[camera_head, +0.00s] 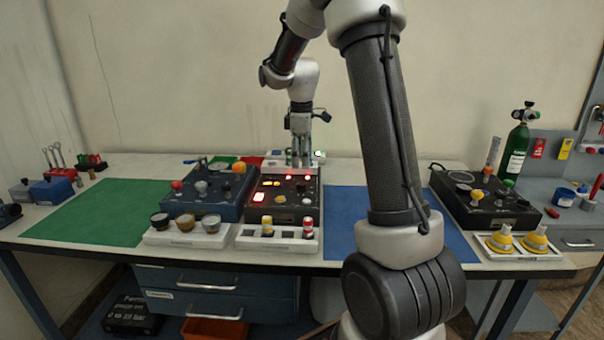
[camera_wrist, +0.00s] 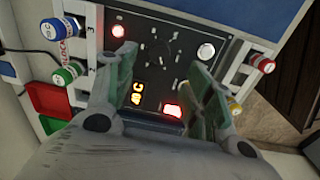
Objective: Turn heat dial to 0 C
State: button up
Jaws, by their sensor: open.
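My gripper (camera_wrist: 158,72) is open above the black-topped panel (camera_wrist: 182,72), its two fingers on either side of a dark round dial (camera_wrist: 160,45) with pale tick marks around it. The wrist view does not show whether the fingers touch the dial. A small amber display (camera_wrist: 137,93) beside the left finger ends in "C"; its digits are hard to read.
Lit red lamps (camera_wrist: 118,31) and a bright red indicator (camera_wrist: 172,111) sit near the fingers. Coloured capped parts stand in side racks, including a blue one (camera_wrist: 52,30) and a red one (camera_wrist: 263,63). Another instrument box (camera_head: 205,195) stands close left. The green mat (camera_head: 100,210) is clear.

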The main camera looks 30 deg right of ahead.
notch_tip(320, 180, up, 4)
jog(key=shift+f, duration=0.2)
dwell(0.4)
jog(key=s+a+r+m+t, duration=0.1)
jog(key=s+a+m, duration=0.1)
jog(key=s, duration=0.8)
jog(key=s+a+r+m+t, duration=0.1)
jog(key=s+m, duration=0.4)
jog(key=s, duration=0.5)
jog(key=s+a+r+m+t, duration=0.2)
jog(key=s+a+m, duration=0.1)
jog(key=s, duration=0.7)
jog(key=shift+s+a+r+m, duration=0.15)
jog(key=shift+a+r+m, duration=0.2)
jog(key=shift+a, duration=0.2)
